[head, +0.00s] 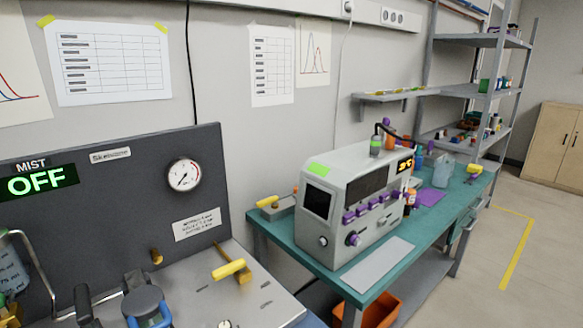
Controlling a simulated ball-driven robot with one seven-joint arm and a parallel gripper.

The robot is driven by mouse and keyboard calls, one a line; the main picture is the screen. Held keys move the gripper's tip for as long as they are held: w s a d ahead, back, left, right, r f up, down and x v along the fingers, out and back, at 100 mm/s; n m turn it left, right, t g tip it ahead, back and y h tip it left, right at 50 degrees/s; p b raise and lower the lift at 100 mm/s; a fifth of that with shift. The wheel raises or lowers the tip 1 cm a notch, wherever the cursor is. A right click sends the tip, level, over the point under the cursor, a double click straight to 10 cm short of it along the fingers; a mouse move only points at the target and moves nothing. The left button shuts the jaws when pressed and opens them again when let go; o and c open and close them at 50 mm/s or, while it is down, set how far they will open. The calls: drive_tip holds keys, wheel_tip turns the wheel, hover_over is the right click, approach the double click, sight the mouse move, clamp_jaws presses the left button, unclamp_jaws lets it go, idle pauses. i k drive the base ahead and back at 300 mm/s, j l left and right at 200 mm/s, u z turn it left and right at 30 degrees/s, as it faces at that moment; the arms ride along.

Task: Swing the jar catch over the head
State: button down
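At the lower left edge, a clear jar (10,274) with printed text on it stands beside a bent metal wire or rod (36,268). I cannot tell whether this metal piece is the jar catch. A dark part with a rounded blue-grey top (146,302) and a dark upright piece (84,304) show at the bottom edge, both cut off. I cannot tell which of these is the head. I cannot make out my gripper or its fingertips in this view.
A dark panel (110,212) with a gauge (184,175) and a lit MIST OFF display (39,180) stands behind the light worktop. A grey instrument (352,200) sits on the green bench. Open floor (530,235) lies at right.

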sight(83, 306)
drive_tip(key=l+u, duration=0.15)
drive_tip(key=u, duration=0.25)
drive_tip(key=l+u, duration=0.15)
drive_tip(key=u, duration=0.3)
drive_tip(key=i+l, duration=0.05)
